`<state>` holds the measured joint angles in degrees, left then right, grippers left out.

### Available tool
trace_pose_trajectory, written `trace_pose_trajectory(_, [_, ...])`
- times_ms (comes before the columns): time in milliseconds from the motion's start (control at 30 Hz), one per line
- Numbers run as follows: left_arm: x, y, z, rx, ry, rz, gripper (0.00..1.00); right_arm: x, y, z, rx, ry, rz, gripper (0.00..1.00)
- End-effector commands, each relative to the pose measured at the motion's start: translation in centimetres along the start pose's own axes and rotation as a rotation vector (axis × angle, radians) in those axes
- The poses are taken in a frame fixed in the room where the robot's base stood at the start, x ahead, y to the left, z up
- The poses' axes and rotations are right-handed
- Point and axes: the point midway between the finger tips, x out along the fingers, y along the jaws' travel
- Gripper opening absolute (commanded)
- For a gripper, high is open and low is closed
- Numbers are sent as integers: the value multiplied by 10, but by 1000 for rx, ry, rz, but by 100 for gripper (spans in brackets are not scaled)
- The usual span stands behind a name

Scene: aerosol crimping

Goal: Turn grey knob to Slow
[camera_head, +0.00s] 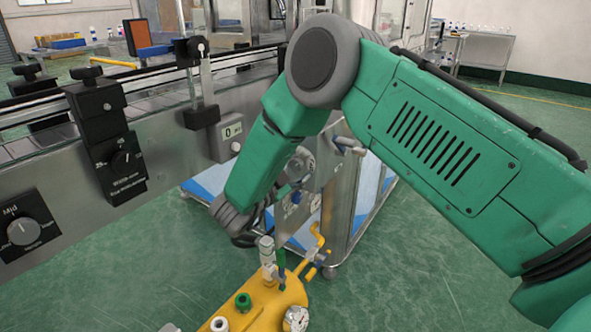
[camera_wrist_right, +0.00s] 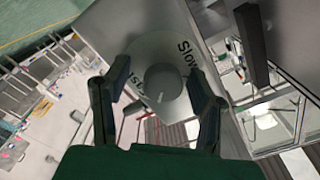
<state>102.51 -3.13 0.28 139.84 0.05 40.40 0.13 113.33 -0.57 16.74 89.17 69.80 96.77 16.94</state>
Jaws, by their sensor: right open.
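The grey knob (camera_wrist_right: 163,82) sits on a pale round plate in the right wrist view. Dark letters reading "Slow" are on its upper right side, and a partly hidden word that looks like "Fast" is on its left. A small pale mark shows at the lower part of the knob's face. My right gripper (camera_wrist_right: 158,91) is open, with one dark finger on each side of the knob; I cannot tell whether they touch it. In the head view my green right arm reaches down in the middle and hides much of the gripper area. My left gripper is out of view.
A steel conveyor (camera_head: 165,100) runs along the left; its side carries a black plate with a dial (camera_head: 24,231) marked "Mid". A yellow tank (camera_head: 262,303) with valves and a gauge (camera_head: 296,318) stands below my arm. Green floor (camera_head: 420,265) lies open at right.

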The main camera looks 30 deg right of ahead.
Motion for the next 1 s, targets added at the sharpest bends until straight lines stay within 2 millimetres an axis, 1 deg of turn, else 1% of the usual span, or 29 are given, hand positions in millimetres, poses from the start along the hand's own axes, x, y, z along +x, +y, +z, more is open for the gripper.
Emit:
trace_pose_trajectory(300, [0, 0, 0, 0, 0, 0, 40, 1, -2, 0, 0, 1, -3, 51])
trace_pose_trajectory(333, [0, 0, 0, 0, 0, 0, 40, 1, -2, 0, 0, 1, -3, 44])
trace_pose_trajectory(367, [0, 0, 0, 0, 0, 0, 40, 1, -2, 0, 0, 1, -2, 33])
trace_pose_trajectory(400, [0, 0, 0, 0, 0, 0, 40, 2, -1, 0, 0, 0, -2, 19])
trace_pose_trajectory(433, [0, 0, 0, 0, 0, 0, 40, 2, -1, 0, 0, 0, -2, 9])
trace_pose_trajectory(467, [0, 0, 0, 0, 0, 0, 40, 2, -1, 0, 0, 0, -2, 1])
trace_pose_trajectory(767, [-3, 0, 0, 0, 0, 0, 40, 3, -2, -1, -17, 1, -2, 1])
trace_pose_trajectory(1000, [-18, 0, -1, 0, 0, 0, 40, 3, -4, -2, -119, 2, -3, 1])
